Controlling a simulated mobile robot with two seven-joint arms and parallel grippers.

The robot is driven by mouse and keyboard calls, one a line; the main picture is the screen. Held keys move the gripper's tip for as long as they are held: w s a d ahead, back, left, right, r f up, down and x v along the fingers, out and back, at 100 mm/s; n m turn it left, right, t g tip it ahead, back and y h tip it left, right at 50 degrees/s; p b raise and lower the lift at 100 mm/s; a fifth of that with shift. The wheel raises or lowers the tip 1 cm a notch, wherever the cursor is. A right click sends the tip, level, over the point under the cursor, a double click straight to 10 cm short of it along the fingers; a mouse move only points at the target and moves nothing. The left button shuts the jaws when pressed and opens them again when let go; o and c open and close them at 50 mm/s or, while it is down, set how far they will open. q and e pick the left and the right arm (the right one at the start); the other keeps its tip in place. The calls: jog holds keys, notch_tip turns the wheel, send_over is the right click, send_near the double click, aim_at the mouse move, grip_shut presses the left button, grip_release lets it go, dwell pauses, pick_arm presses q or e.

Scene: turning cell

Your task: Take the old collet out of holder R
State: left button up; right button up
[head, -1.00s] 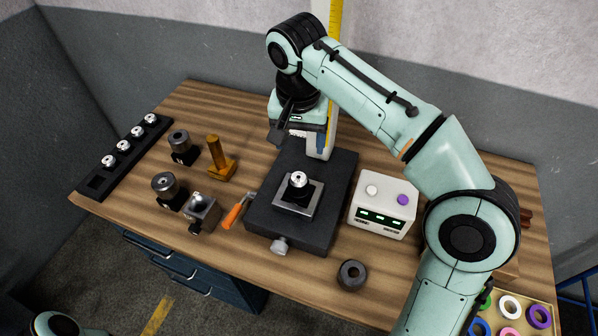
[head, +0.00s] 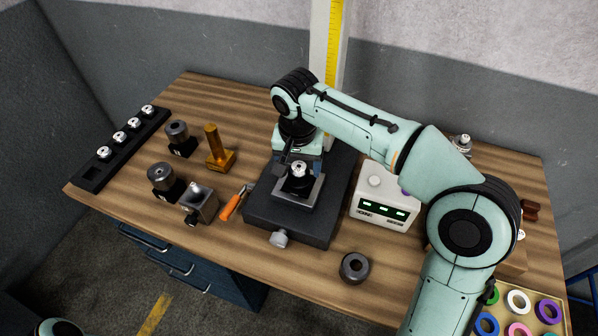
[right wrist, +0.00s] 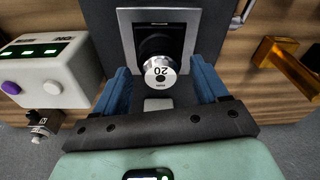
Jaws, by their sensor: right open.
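A silver collet (head: 299,169) marked 20 sits upright in a black holder (head: 298,184) on the square metal plate of the dark fixture (head: 262,208). In the right wrist view, the collet (right wrist: 159,75) shows its round numbered face, with the holder (right wrist: 156,46) behind it. My right gripper (right wrist: 162,88) is open, with one blue finger on each side of the collet's line and clear gaps to both. In the head view, it hangs just behind the collet, partly hidden by its own wrist. My left gripper is out of view.
A white box with green displays (head: 384,208) stands right of the fixture. An orange-handled tool (head: 230,207), a brass-coloured stand (head: 217,152) and dark cylindrical parts (head: 162,177) stand left. A black rack (head: 92,178) holds several collets. A dark ring (head: 354,267) lies in front.

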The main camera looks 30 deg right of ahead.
jog(key=c, duration=1.2)
